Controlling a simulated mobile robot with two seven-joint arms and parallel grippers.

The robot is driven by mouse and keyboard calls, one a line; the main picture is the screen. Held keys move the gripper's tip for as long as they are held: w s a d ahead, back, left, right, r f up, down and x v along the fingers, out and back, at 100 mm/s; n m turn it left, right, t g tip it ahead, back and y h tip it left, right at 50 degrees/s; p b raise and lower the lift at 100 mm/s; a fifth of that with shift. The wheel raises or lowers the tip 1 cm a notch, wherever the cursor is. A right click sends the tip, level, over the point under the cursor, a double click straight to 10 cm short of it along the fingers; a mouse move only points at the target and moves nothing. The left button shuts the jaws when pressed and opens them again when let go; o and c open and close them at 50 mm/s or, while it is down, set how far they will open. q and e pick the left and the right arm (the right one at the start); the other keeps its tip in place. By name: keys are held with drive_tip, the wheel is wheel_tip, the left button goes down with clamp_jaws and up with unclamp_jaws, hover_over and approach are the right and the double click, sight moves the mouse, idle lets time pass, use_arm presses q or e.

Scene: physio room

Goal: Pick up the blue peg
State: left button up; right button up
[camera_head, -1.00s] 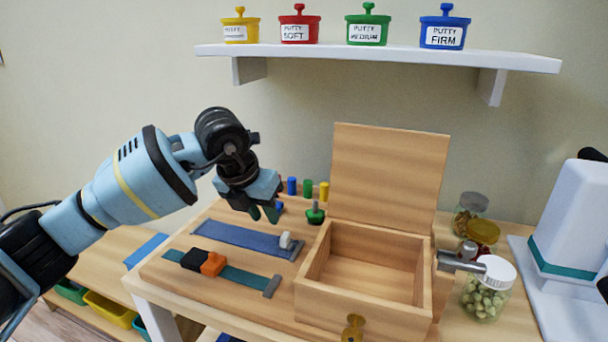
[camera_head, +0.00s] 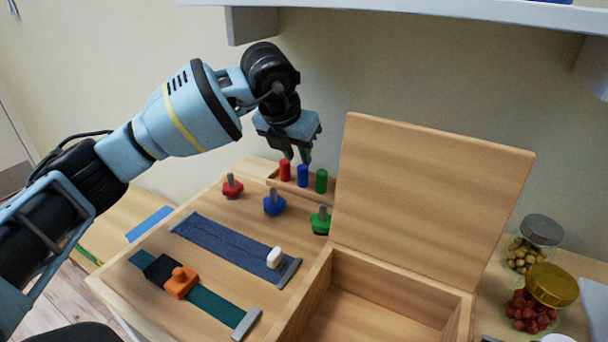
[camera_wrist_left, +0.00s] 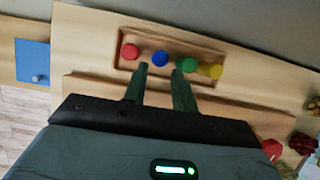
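The blue peg (camera_head: 302,176) stands upright in a shallow wooden tray at the back of the board, between the red peg (camera_head: 285,170) and the green peg (camera_head: 321,181). My left gripper (camera_head: 298,155) points down just above the pegs, its fingers apart and empty. In the left wrist view the blue peg (camera_wrist_left: 160,58) shows from above, roughly in line with the gap between the fingertips (camera_wrist_left: 160,69). I cannot tell how much height separates them. A yellow peg (camera_wrist_left: 215,71) also shows there. My right gripper is not in view.
The open lid (camera_head: 430,200) of a wooden box rises right of the pegs. Red (camera_head: 232,188), blue (camera_head: 274,204) and green (camera_head: 320,222) knobs stand in front. A shelf (camera_head: 400,8) hangs above. Jars (camera_head: 530,300) stand at right.

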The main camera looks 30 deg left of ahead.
sight(301, 168)
use_arm(q)
drive_tip(key=shift+x, duration=0.9)
drive_tip(key=b+x, duration=0.1)
drive_tip(key=x, duration=0.3)
drive_tip(key=shift+w+f, duration=0.15)
drive_tip(key=shift+f, duration=0.35)
drive_tip(key=shift+c, duration=0.5)
clamp_jaws()
drive_tip(key=shift+r, duration=0.15)
